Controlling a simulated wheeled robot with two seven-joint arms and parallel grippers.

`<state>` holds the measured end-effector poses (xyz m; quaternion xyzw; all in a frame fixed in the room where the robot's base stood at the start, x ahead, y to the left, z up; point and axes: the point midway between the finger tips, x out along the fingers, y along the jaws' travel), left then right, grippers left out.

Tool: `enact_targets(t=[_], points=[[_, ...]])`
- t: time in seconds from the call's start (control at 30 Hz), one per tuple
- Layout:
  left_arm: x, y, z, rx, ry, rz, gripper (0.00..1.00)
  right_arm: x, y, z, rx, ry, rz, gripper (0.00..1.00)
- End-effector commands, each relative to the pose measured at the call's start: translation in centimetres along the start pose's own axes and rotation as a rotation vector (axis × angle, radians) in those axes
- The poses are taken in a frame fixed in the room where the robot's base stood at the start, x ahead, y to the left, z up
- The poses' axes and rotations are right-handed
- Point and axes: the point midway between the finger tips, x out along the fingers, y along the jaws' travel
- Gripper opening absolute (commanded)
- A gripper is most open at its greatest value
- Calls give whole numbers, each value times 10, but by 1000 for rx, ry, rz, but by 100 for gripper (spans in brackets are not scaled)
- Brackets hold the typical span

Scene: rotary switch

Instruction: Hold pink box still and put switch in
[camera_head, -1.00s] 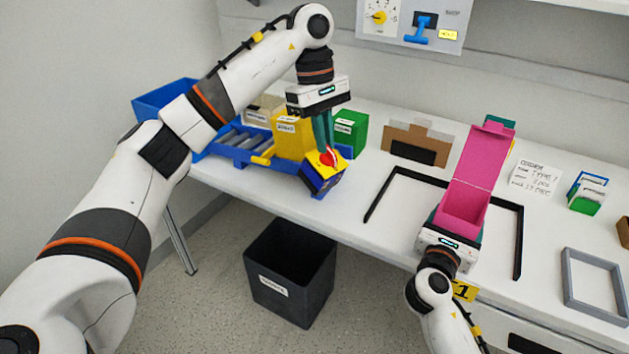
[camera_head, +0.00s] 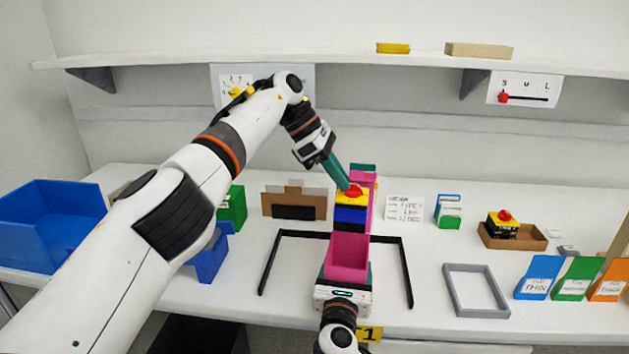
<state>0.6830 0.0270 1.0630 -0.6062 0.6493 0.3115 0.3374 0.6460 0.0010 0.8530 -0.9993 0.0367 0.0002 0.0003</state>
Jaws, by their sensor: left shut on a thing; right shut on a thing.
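The pink box (camera_head: 348,258) stands open on the table inside the black frame, its lid raised at the back. My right gripper (camera_head: 344,284) is shut on the pink box from the front. The rotary switch (camera_head: 350,212) has a red knob, a yellow top and a dark blue body. My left gripper (camera_head: 353,187) is shut on the switch at its red knob. In this view the switch shows just above the box opening and in front of the raised lid. The switch's exact height over the box cannot be told.
A black corner frame (camera_head: 408,281) surrounds the box. A grey frame (camera_head: 476,291) lies to the right. A brown tray (camera_head: 522,242) holds another red-knobbed switch (camera_head: 503,219). Colored cards stand at far right. A blue bin (camera_head: 45,228) is at left.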

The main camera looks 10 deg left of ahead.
Motion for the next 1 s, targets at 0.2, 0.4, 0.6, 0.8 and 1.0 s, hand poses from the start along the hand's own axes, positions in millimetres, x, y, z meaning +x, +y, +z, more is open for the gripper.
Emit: enact_targets(t=[0.2,0.4,0.6,0.8,1.0], points=[[0,0,-1,-1,2,-1,0,0,0,0,0,-1,0,54],[0,0,0,-1,1,-2,0,0,0,0,0,-1,0,54],[8,0,6,0,1,0,0,0,0,0,0,-1,0,54],[18,0,12,-1,1,0,0,0,0,0,0,-1,0,54],[28,0,19,-1,1,0,0,0,0,0,0,0,0,54]])
